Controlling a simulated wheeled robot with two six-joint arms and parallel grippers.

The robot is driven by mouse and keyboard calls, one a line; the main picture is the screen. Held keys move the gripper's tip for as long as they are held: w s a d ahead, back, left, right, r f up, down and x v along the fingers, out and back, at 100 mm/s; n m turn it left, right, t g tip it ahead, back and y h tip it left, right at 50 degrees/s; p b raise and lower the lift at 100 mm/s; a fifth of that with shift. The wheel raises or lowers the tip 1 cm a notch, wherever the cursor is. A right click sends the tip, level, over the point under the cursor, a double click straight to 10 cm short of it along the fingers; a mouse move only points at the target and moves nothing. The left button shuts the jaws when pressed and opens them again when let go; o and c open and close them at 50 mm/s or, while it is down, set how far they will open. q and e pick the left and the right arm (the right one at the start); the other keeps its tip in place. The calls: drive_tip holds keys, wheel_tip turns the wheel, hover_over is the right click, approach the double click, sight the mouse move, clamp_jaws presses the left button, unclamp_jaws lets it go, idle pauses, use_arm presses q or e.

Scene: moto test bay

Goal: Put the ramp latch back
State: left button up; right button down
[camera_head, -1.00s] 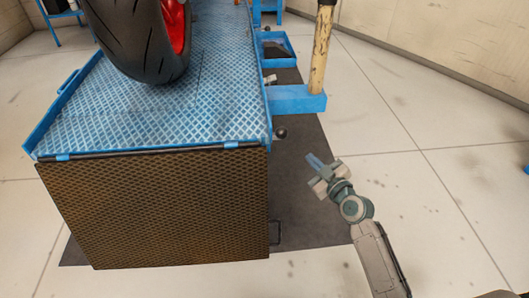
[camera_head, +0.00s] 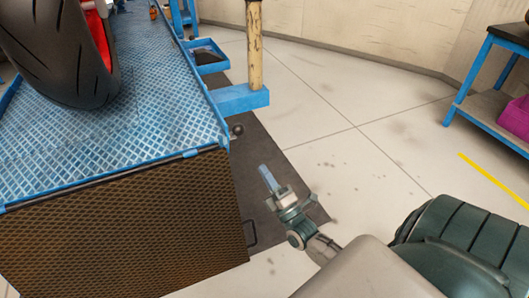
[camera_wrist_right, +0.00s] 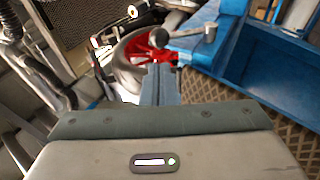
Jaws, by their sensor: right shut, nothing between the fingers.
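The ramp latch, a small lever with a dark ball knob (camera_head: 237,130), sticks out from the side of the blue lift platform (camera_head: 150,105), near its front corner. In the right wrist view the knob (camera_wrist_right: 158,38) shows just beyond my fingertips, on a grey lever beside blue metal. The brown mesh ramp (camera_head: 130,225) hangs down from the platform's front edge. My right gripper (camera_head: 264,170) is shut and empty, below and right of the knob in the head view, apart from it. My left gripper is out of view.
A blue side bracket (camera_head: 240,100) with a wooden handle (camera_head: 254,50) stands behind the knob. A motorcycle wheel (camera_head: 60,60) rests on the platform. A blue bench (camera_head: 490,100) is at the right. The floor between is clear.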

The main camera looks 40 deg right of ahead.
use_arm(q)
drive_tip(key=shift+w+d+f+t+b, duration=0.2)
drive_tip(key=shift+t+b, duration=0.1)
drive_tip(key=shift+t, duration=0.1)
use_arm(e)
approach(234, 133)
drive_tip(key=w+r, duration=0.1)
drive_tip(key=w+d, duration=0.1)
drive_tip(key=w, duration=0.1)
drive_tip(key=w+d+r, duration=0.1)
drive_tip(key=w, duration=0.1)
drive_tip(key=shift+r, duration=0.3)
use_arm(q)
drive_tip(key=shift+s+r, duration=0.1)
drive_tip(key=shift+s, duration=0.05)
use_arm(e)
drive_tip(key=shift+r, duration=0.1)
